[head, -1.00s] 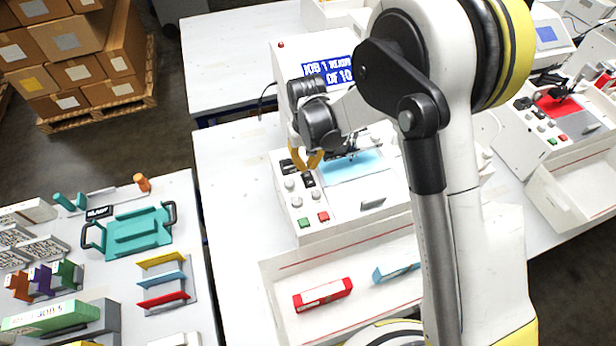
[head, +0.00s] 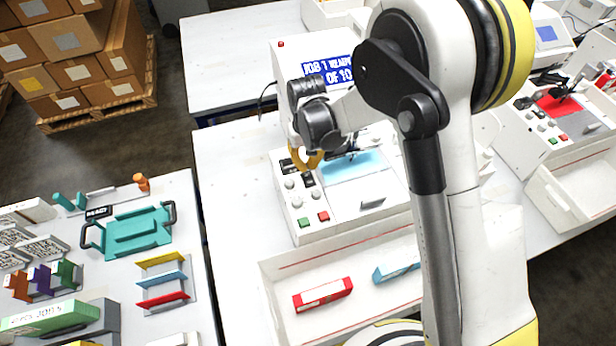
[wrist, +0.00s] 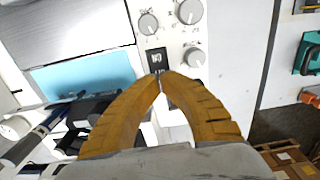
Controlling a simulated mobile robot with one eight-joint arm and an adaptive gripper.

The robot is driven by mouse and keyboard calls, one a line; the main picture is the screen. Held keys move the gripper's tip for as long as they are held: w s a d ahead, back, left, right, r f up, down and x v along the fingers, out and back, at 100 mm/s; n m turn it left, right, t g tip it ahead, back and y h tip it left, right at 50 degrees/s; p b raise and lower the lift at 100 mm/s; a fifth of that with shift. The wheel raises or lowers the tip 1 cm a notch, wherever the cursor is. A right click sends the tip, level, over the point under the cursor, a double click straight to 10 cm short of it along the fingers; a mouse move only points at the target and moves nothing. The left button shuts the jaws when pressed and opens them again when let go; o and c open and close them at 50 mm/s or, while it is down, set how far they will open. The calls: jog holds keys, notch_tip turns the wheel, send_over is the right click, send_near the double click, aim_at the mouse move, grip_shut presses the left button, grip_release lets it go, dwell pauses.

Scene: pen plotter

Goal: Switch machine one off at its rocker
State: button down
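Machine one (head: 340,205) is the white plotter on the middle table, with a blue lit bed.
Grey knobs, a green button (head: 304,223) and a red button (head: 323,216) share the panel. A white tray (head: 275,300) in front holds a red box (head: 323,295) and a blue one. A second plotter (head: 555,120) stands at the right. A teal fixture (head: 130,232) lies on the left table.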

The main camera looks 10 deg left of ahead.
aim_at(307, 174)
jog(key=shift+f+b, duration=1.45)
jog(key=shift+f, duration=0.2)
dwell(0.5)
jog(key=shift+r, duration=0.1)
jog(key=shift+r+p, duration=1.7)
jog(key=shift+r, duration=1.75)
